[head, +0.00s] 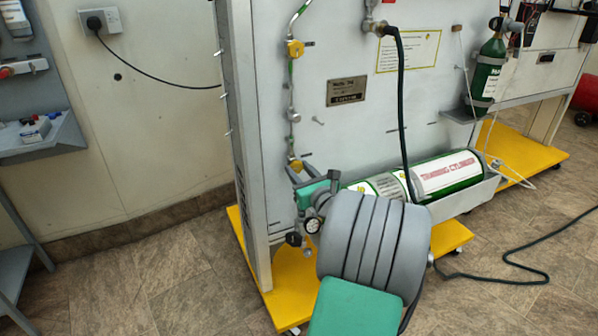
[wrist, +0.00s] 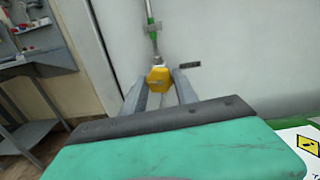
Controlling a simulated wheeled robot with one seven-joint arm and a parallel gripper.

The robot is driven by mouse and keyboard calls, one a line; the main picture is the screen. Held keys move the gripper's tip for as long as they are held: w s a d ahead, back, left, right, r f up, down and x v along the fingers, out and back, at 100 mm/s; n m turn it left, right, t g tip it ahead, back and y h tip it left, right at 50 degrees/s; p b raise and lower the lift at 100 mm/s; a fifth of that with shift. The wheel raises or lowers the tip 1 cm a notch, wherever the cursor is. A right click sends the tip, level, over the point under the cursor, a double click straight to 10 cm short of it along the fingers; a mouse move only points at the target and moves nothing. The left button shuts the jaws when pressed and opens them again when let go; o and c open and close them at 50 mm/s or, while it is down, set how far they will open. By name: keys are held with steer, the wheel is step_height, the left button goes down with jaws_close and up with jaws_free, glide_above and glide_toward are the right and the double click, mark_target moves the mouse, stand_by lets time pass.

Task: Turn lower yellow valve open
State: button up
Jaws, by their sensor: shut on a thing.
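The lower yellow valve (head: 296,165) sits on the thin pipe at the panel's lower left. It also shows in the wrist view (wrist: 159,78), between the tips of my grey fingers. My gripper (head: 301,171) reaches it from below and in front. In the wrist view my gripper (wrist: 160,85) is shut on the valve, with one finger on each side. The upper yellow valve (head: 295,49) is higher on the same pipe, apart from my gripper. My green gripper body hides part of the pipe below the lower valve.
A green and white cylinder (head: 445,176) lies in a grey cradle right of my gripper. A black hose (head: 401,110) hangs down the panel. Clear floor (head: 170,275) lies left of the yellow base.

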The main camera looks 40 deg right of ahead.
jaws_close()
steer(key=shift+n+p, duration=0.5)
steer(key=shift+n, duration=0.4)
steer(key=n, duration=0.3)
steer(key=o, duration=0.7)
jaws_free()
steer(key=shift+c, duration=0.2)
steer(key=shift+s, duration=0.15)
steer(key=p+v, duration=0.2)
steer(key=v, duration=0.5)
steer(key=shift+s, duration=0.25)
steer(key=shift+a, duration=0.15)
